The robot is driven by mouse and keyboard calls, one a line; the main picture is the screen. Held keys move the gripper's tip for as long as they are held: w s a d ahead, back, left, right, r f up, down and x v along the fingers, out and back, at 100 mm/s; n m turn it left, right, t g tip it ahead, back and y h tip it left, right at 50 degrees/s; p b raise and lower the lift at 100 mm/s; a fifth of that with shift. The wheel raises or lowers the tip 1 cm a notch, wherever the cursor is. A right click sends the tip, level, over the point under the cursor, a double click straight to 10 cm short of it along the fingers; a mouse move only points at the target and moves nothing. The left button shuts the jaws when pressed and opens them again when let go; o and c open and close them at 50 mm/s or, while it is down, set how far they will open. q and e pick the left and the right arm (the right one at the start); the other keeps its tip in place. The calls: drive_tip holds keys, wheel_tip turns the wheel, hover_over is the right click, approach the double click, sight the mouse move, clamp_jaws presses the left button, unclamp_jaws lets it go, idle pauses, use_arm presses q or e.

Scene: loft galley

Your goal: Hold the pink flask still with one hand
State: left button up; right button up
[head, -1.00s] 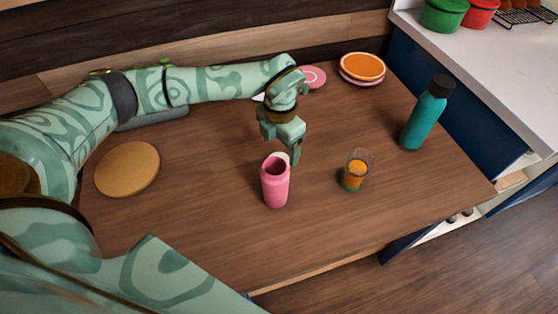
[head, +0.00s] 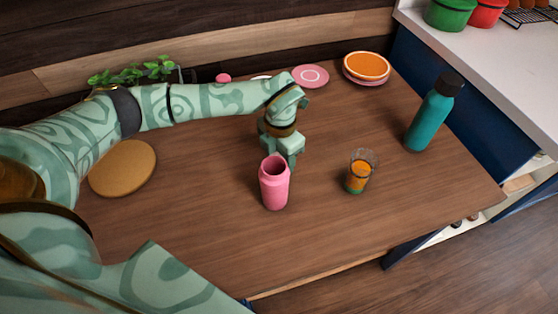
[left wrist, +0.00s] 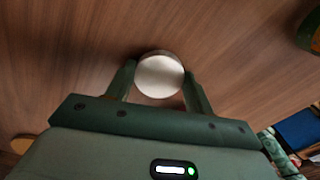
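The pink flask (head: 274,188) stands upright on the wooden table in the head view, its round mouth facing up. My left gripper (head: 284,160) points down just behind it, and the flask hides part of the fingers. In the left wrist view my left gripper's fingers (left wrist: 160,72) close on both sides of a round, white-topped piece (left wrist: 160,77), which looks like a lid. The flask hides this piece in the head view. I cannot make out the pink flask in the left wrist view. My right gripper is not in view.
A glass with orange drink (head: 360,173) stands right of the flask. A teal bottle (head: 432,118) stands farther right. A round cork mat (head: 123,167) lies at the left. Plates (head: 366,66) lie at the back. The table's front is clear.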

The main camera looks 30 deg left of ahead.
use_arm(q)
drive_tip(key=shift+r, duration=0.45)
wheel_tip(320, 180, up, 2)
drive_tip(key=shift+r+p, duration=0.2)
drive_tip(key=shift+p, duration=0.65)
drive_tip(key=s+d+r+p, duration=0.3)
drive_tip(key=d+r, duration=0.6)
drive_tip(key=d, duration=0.4)
drive_tip(key=shift+s+d+r+p, duration=0.3)
drive_tip(key=shift+r+p, duration=0.1)
drive_tip(key=shift+p, duration=0.3)
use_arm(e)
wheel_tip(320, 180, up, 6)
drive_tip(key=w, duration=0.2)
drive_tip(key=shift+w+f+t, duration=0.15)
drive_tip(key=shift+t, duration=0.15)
